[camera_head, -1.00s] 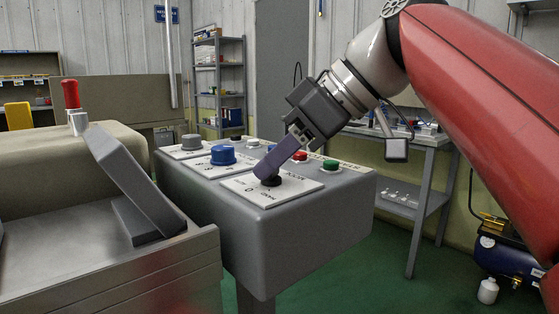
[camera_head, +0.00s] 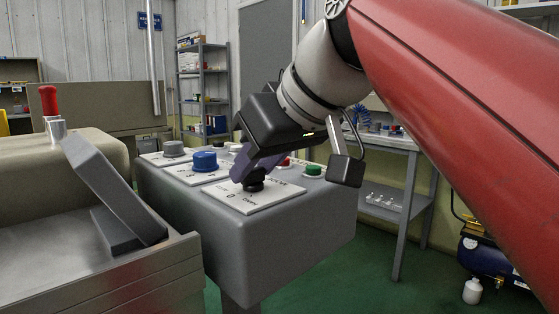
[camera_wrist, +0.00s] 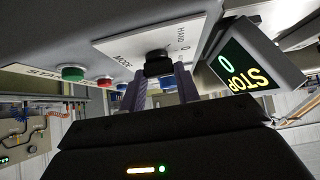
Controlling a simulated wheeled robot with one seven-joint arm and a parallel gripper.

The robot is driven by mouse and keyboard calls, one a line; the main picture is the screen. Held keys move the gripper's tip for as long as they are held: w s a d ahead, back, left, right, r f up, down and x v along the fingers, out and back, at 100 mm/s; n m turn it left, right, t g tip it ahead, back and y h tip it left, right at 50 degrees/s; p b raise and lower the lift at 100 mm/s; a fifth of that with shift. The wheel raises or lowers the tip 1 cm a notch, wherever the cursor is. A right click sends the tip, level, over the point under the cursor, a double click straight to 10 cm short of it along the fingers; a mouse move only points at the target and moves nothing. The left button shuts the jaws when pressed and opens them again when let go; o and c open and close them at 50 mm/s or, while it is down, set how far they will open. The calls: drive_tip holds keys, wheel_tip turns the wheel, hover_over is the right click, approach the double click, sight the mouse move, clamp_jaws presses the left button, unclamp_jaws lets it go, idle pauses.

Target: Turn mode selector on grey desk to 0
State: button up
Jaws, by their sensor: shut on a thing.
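The mode selector (camera_head: 254,184) is a black knob on a white plate (camera_head: 268,203) at the front of the grey desk (camera_head: 270,245). My gripper (camera_head: 242,172) reaches down to it from above and behind, its purple fingers tilted. In the wrist view the selector knob (camera_wrist: 158,62) sits between the ends of my two fingers (camera_wrist: 160,72), which are shut on it. The plate (camera_wrist: 125,45) carries the words MODE and HAND and a 0. The fingers and gripper body hide part of the knob, so its pointing direction is unclear.
A blue knob (camera_head: 205,161), a grey knob (camera_head: 174,148) and a green button (camera_head: 313,169) stand on the same desk; a red button (camera_wrist: 104,81) is beside the green one. A dark STOP sign (camera_wrist: 243,70) is close to the fingers' right in the wrist view.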

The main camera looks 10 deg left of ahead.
idle(0.3)
drive_tip(key=o, duration=1)
drive_tip(key=p+v, duration=0.1)
drive_tip(key=v, duration=0.5)
drive_tip(key=shift+s+d+r, duration=0.15)
drive_tip(key=shift+s+r, duration=0.05)
drive_tip(key=shift+r, duration=0.1)
drive_tip(key=shift+s+d+r, duration=0.3)
drive_tip(key=shift+d, duration=0.05)
